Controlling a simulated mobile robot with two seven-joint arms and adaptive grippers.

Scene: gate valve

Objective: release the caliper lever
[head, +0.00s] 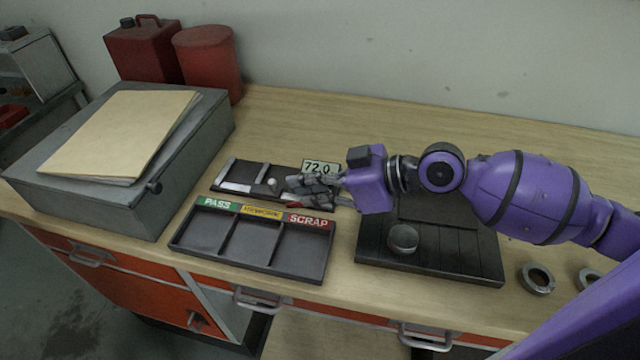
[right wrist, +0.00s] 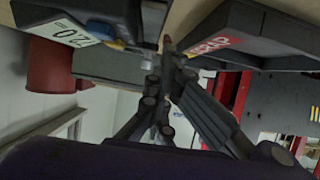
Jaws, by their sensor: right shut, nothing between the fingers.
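The caliper gauge is a dark fixture (head: 238,172) on the bench behind the sorting tray, with a pale display (head: 320,167) reading 72.0. The display also shows at the upper left of the right wrist view (right wrist: 62,31), beside a small blue part (right wrist: 97,30). A small pale knob (head: 272,182) stands on the fixture; I cannot tell whether it is the lever. My right gripper (head: 292,184) is shut and empty, its fingers just in front of the display and over the fixture's right part, which they hide. Contact with the lever cannot be made out. My left gripper is out of view.
A sorting tray (head: 250,262) with PASS and SCRAP labels lies in front. A dark slatted board (head: 440,262) with a round metal part (head: 403,238) is under my right arm. Metal rings (head: 536,279) lie at right. A grey box (head: 75,200) stands left, a red canister (head: 209,62) behind.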

